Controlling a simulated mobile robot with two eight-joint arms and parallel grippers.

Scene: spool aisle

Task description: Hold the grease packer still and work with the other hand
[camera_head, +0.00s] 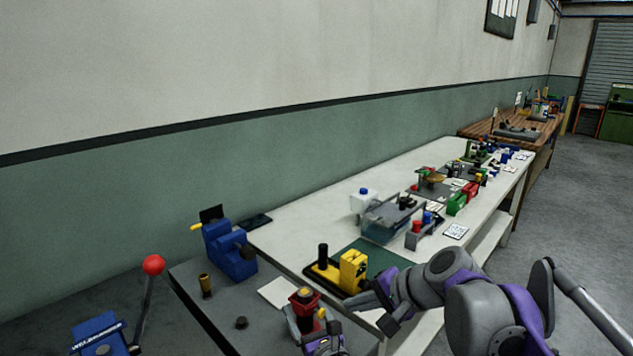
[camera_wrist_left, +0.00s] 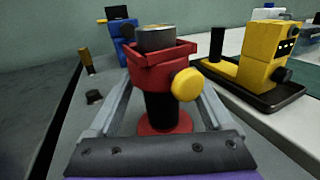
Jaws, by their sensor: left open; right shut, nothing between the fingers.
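A red and black upright device with a yellow side knob, apparently the grease packer (camera_head: 305,297), stands on the grey bench at the front. In the left wrist view the grease packer (camera_wrist_left: 160,60) has a red collar, a round metal top and a red foot. My left gripper (camera_head: 307,320) is open, with one finger on each side of the packer's black body. Gaps show between fingers and body, so it is around it without gripping. My right gripper (camera_head: 376,306) is shut and empty, right of the packer, near the yellow device (camera_head: 353,270).
A blue machine (camera_head: 230,250), a brass cylinder (camera_head: 205,285) and a black knob (camera_head: 241,322) stand left of the packer. A red-balled lever (camera_head: 153,265) rises at far left. The white table (camera_head: 300,230) holds a clear bin (camera_head: 390,222) and several small devices.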

